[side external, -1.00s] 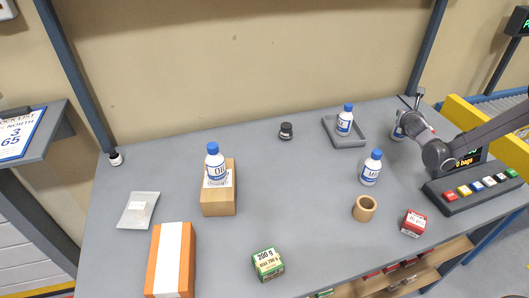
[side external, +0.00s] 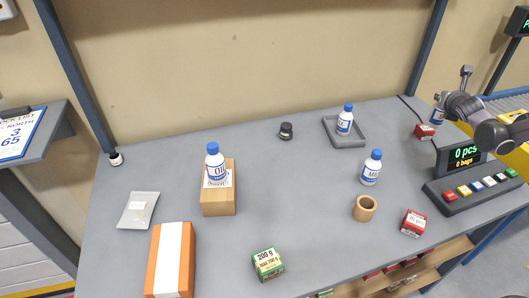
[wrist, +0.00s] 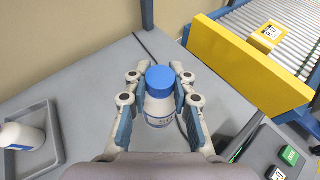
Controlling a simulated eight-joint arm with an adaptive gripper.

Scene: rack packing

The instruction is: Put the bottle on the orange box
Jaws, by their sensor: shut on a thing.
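My gripper (wrist: 160,90) is shut on a white bottle with a blue cap (wrist: 160,108), with one finger on each side of it. In the side external view my gripper (side external: 441,102) is at the far right, and the held bottle (side external: 437,117) shows small, partly covered and held up above the table. The orange box (side external: 161,262), with a broad white stripe along its top, lies at the table's front left, far from my gripper. Its top is bare.
Other blue-capped bottles stand on a cardboard box (side external: 218,202), in a grey tray (side external: 356,142) and on the open table (side external: 371,169). A tan ring (side external: 364,208), red boxes (side external: 413,223), a green box (side external: 268,264) and a button console (side external: 477,187) also stand there.

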